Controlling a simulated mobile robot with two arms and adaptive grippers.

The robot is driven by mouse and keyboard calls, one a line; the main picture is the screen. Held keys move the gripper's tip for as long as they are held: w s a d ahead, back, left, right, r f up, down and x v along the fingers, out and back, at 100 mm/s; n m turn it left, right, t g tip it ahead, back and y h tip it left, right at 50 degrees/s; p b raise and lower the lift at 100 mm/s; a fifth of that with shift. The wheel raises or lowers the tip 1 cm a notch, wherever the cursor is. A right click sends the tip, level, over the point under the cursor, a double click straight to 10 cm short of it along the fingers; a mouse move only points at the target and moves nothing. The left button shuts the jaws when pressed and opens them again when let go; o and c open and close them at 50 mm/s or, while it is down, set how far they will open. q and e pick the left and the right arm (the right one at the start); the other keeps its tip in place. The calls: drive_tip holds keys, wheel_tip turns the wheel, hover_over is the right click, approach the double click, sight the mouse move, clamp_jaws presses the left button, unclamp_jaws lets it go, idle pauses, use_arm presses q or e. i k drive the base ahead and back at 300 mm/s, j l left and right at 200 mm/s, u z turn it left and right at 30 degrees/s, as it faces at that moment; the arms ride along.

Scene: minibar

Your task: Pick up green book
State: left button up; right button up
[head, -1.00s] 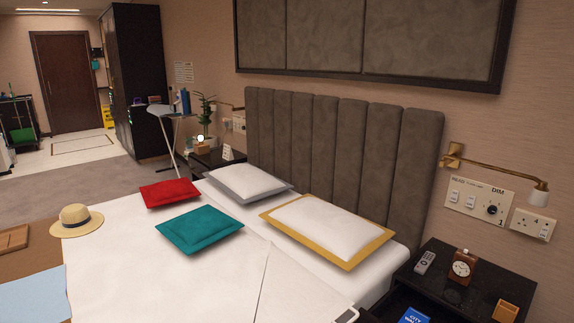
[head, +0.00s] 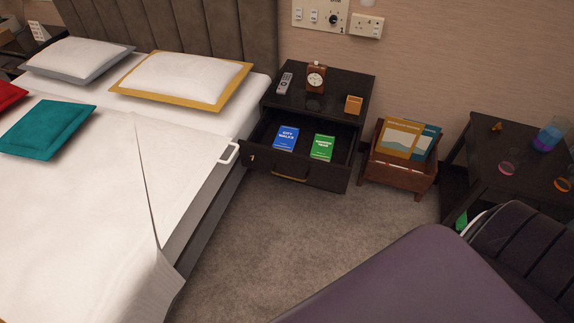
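The green book (head: 322,148) lies flat, cover up, in the open drawer (head: 290,178) of the dark nightstand, on the right side of the drawer. A blue book (head: 286,138) lies to its left in the same drawer, with a gap between them. Neither of my grippers shows in the head view.
The bed (head: 90,220) takes up the left side. On the nightstand top (head: 320,101) stand a remote (head: 285,83), a clock (head: 316,78) and a small wooden box (head: 353,105). A magazine rack (head: 399,175) and side table (head: 500,195) stand right. Carpet (head: 270,230) is clear before the drawer.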

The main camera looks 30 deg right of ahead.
sight(322, 149)
drive_tip(key=z, duration=1.1)
